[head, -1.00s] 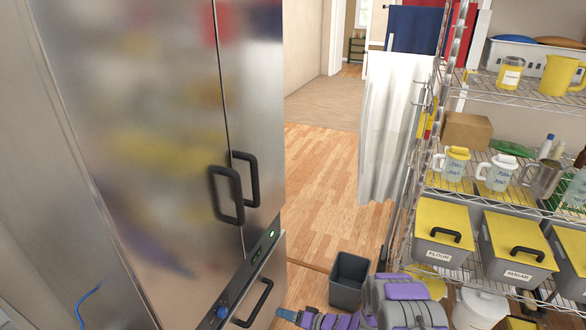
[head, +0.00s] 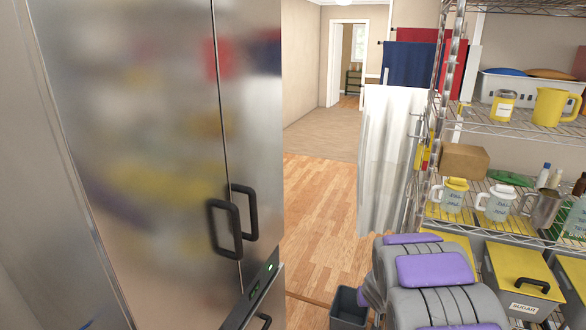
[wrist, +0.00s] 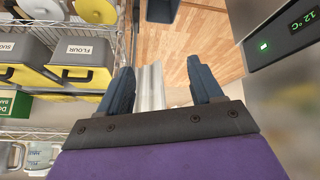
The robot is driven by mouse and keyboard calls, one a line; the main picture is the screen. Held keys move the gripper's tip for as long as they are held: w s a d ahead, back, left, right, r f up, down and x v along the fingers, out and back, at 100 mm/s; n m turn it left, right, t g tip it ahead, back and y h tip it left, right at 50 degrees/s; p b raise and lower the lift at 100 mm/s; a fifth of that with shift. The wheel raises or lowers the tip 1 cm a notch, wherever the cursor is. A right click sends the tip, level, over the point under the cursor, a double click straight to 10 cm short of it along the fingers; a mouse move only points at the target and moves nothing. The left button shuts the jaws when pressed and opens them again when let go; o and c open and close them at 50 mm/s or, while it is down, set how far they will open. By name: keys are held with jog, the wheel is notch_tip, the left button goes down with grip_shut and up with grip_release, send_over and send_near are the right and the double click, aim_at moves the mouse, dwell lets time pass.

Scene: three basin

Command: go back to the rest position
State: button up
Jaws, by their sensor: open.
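My gripper (wrist: 161,88) shows in the wrist view with its two dark blue fingers spread apart and nothing between them. Beyond the fingers are wood floor and a pale hanging curtain. In the head view my grey and purple arm is folded at the lower right, in front of the shelf, and the gripper itself does not show there. In the wrist view the gripper is between the shelf on the left and the steel fridge on the right, touching neither as far as I can see.
A steel fridge (head: 140,150) with black handles fills the left. A wire shelf (head: 500,125) with jugs, a box and labelled bins stands at the right. A grey waste bin (head: 348,308) is on the floor between them. The wood floor (head: 320,205) ahead is clear.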

jog(key=s+d+r+g+h, duration=0.1)
jog(key=s+d+r+g, duration=0.1)
jog(key=s+r, duration=0.55)
jog(key=s+a+r+g+y, duration=0.1)
jog(key=s+a+r+g, duration=0.1)
jog(key=s, duration=1)
jog(key=s+a+r+g, duration=0.2)
jog(key=s+a, duration=0.3)
jog(key=s, duration=0.7)
jog(key=s+a+r+g+y, duration=0.1)
jog(key=s+a+r, duration=0.3)
jog(key=s, duration=0.8)
jog(key=shift+s+n+g+y, duration=0.3)
jog(key=shift+s+g, duration=0.1)
jog(key=shift+g, duration=0.4)
